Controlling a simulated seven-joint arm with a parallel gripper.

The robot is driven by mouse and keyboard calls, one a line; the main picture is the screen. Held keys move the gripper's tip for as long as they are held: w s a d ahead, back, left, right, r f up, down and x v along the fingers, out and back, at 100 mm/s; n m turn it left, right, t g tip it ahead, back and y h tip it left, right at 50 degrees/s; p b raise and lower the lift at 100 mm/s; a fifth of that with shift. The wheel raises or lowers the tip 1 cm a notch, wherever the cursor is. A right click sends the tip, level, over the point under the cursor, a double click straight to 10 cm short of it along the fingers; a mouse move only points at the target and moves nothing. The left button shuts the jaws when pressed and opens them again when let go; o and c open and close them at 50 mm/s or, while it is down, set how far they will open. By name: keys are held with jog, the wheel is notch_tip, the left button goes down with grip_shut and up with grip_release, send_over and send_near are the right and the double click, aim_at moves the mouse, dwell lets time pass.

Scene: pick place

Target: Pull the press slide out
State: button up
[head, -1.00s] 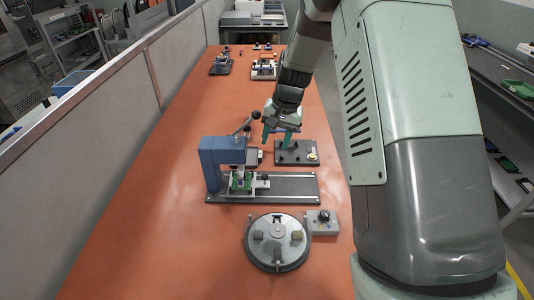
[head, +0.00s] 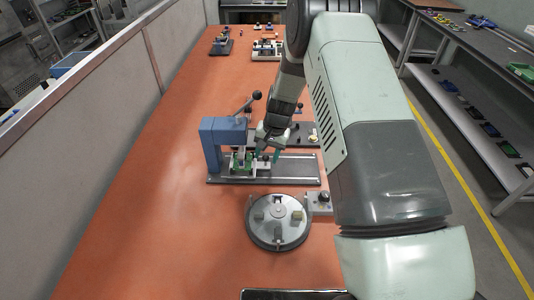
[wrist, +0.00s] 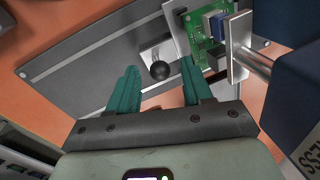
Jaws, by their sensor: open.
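The blue press (head: 212,145) stands at the left end of its grey base plate (head: 300,168); part of it also shows in the wrist view (wrist: 295,95). The slide carries a green circuit board (wrist: 208,42) beneath the press. At its outer end is a metal block (wrist: 148,54) with a round black knob (wrist: 160,70). My gripper (head: 267,154) is low over the slide's right end. In the wrist view my gripper (wrist: 160,82) is open, its teal fingers on either side of the knob in the picture. I cannot tell whether they touch it.
A round grey fixture (head: 277,222) sits in front of the press, with a small grey box (head: 321,202) beside it. A dark plate (head: 303,134) lies behind. The press lever (head: 248,102) rises above the press. The orange table is clear at left.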

grip_shut()
dwell(0.3)
jog(key=d, duration=1.6)
jog(key=shift+d, duration=0.4)
jog(key=shift+c, duration=1.2)
grip_release()
jog(key=shift+o, duration=1.1)
